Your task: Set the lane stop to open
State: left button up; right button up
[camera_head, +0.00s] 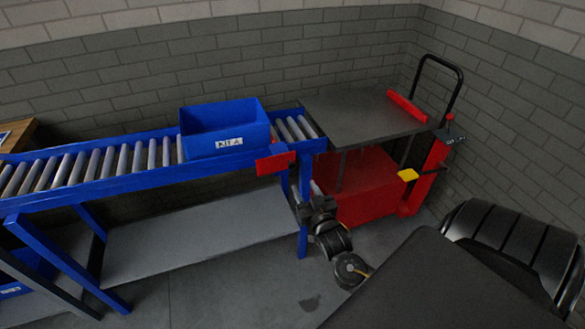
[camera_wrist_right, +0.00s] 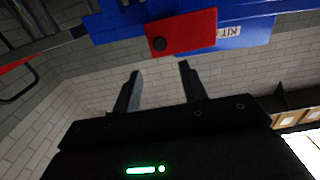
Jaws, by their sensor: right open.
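The lane stop looks to be the red plate (camera_head: 275,163) on the front rail at the right end of the blue roller conveyor (camera_head: 120,183). In the right wrist view the red plate (camera_wrist_right: 192,30) shows a dark round knob or pivot (camera_wrist_right: 160,44) near one end. My right gripper (camera_head: 308,198) is just below and to the right of the plate, apart from it. In the wrist view its two fingers (camera_wrist_right: 158,82) are spread and empty, pointing toward the plate. My left gripper is not in view.
A blue bin (camera_head: 225,145) with a white label stands on the rollers just behind the plate. A red cart with a grey top (camera_head: 365,118) and black handle stands to the right of the conveyor end. A blue conveyor leg (camera_head: 303,235) is close to my right gripper.

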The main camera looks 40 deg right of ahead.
aim_at(292, 166)
jog(key=p+x, duration=0.1)
jog(key=x, duration=0.9)
jog(key=shift+w+d+f, duration=0.1)
jog(key=shift+w+d, duration=0.05)
jog(key=shift+w, duration=0.2)
grip_shut()
